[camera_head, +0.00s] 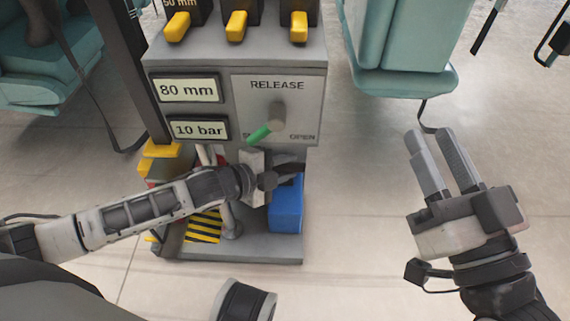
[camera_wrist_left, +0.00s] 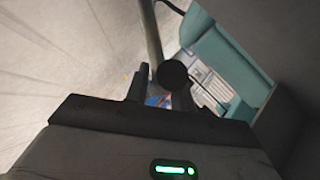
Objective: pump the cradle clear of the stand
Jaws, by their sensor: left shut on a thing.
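The grey pump unit (camera_head: 225,60) has displays reading 80 mm (camera_head: 186,90) and 10 bar (camera_head: 199,130). Its RELEASE lever has a green handle (camera_head: 259,134) pointing down-left, toward a label it partly covers and away from OPEN. My left gripper (camera_head: 272,181) is low at the unit's front, beside a blue block (camera_head: 287,207). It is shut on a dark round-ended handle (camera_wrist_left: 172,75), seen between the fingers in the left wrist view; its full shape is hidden. My right gripper (camera_head: 430,143) is open and empty, above the floor at right. I cannot pick out the cradle or stand with certainty.
Yellow-tipped levers (camera_head: 236,25) line the unit's top. A yellow-and-black striped plate (camera_head: 205,228) is on its grey base (camera_head: 240,247). Teal seats stand at the left (camera_head: 40,75) and right (camera_head: 405,50), with hanging straps. The floor (camera_head: 360,200) between unit and right gripper is clear.

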